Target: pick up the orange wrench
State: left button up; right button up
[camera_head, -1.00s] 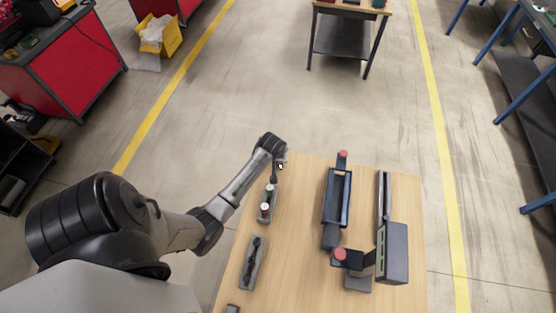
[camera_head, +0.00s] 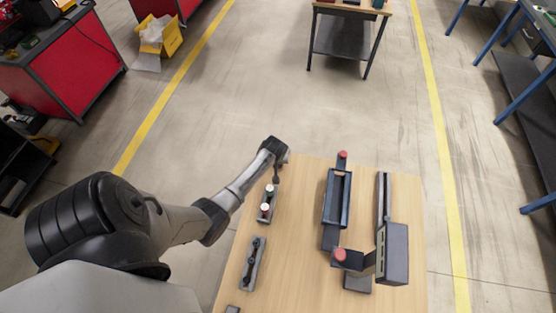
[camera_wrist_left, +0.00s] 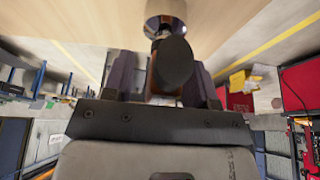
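I cannot make out a whole orange wrench in either view. In the left wrist view, a narrow orange-brown piece (camera_wrist_left: 152,78) shows between my left fingers, partly hidden behind a dark rounded knob (camera_wrist_left: 173,63); I cannot tell whether it is the wrench. My left gripper (camera_head: 277,179) is over the far left edge of the wooden table, just beyond a grey holder (camera_head: 264,216). Its dark fingers show apart in the wrist view (camera_wrist_left: 160,78), on either side of the knob and orange-brown piece. Whether they touch anything is unclear. My right gripper is not in view.
A second grey holder (camera_head: 252,264) with dark pieces lies nearer on the table (camera_head: 300,255). A dark blue tray (camera_head: 325,205) and a dark upright box (camera_head: 397,252) stand to the right, with red knobs (camera_head: 340,254) around. The table's middle strip is clear.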

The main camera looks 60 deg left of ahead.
pick_arm(q)
grip_shut()
dwell(0.5)
